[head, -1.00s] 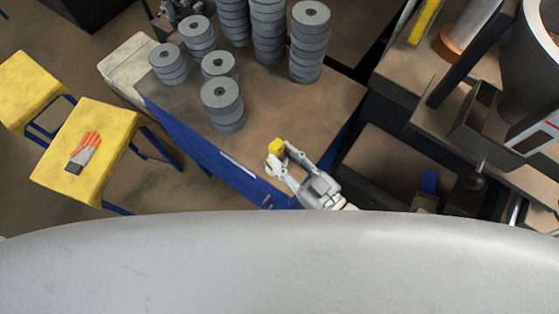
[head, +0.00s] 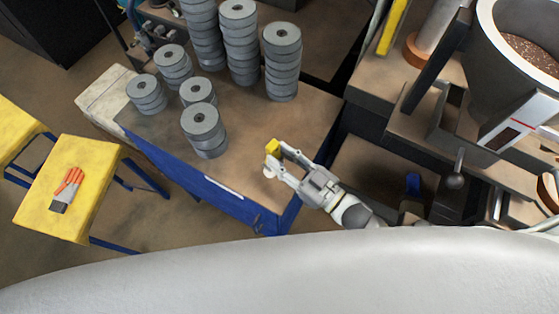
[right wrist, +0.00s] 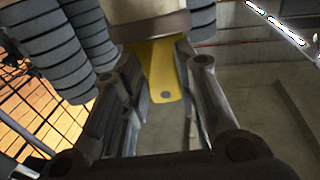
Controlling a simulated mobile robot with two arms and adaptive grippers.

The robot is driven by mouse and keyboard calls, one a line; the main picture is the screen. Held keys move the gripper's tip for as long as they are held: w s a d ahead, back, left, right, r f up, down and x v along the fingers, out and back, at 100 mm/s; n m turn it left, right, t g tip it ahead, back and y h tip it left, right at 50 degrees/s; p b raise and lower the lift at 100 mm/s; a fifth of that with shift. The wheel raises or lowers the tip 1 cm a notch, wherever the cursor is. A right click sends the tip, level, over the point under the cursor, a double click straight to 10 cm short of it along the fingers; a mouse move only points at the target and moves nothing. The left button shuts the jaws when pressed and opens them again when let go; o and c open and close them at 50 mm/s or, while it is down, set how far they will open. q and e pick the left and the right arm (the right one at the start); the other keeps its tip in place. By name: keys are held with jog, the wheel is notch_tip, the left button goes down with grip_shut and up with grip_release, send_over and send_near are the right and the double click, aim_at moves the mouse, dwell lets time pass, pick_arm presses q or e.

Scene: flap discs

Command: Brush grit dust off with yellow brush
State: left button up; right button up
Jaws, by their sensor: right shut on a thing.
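The yellow brush (head: 272,146) is held in my right gripper (head: 273,159) over the front right part of the table. In the right wrist view, its flat yellow handle (right wrist: 162,75) with a round hole lies between the two fingers, and a brownish-grey block shows beyond it. Grey flap discs stand in several stacks on the table; the nearest short stack (head: 203,128) is left of my right gripper and apart from it. Grit dust cannot be made out clearly on the tabletop (head: 262,125). My left gripper is out of view.
A yellow stool (head: 95,185) with an orange and grey glove (head: 67,188) stands at the left. A machine with a grey hopper (head: 490,20) holding brown grit stands at the right. The table's blue front edge (head: 200,175) is close to me. The tabletop's right part is clear.

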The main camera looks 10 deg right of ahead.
jog(key=shift+w+d, duration=0.7)
jog(key=shift+w, duration=0.3)
jog(key=shift+w+r, duration=0.1)
jog(key=shift+s+d+f, duration=0.25)
jog(key=shift+d+f, duration=0.05)
jog(key=shift+d, duration=0.25)
jog(key=shift+s+a+f+p, duration=0.15)
jog(key=shift+s+p, duration=0.1)
jog(key=shift+s, duration=0.25)
jog(key=shift+s+a+p, duration=0.15)
jog(key=shift+s+p, duration=0.1)
jog(key=shift+s, duration=1.3)
jog(key=shift+s+a+p, duration=0.15)
jog(key=shift+a+p, duration=0.15)
jog(key=shift+a, duration=0.15)
jog(key=shift+s+a, duration=0.55)
jog(key=shift+a, duration=0.05)
jog(key=shift+s+a+r+p, duration=0.25)
jog(key=shift+s+a+p, duration=0.1)
jog(key=shift+s+a, duration=0.55)
jog(key=shift+s+a+r+p, duration=0.3)
jog(key=shift+s+a, duration=0.25)
jog(key=shift+s, duration=0.5)
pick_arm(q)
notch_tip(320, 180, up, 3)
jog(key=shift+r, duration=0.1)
pick_arm(e)
jog(key=shift+w, duration=0.1)
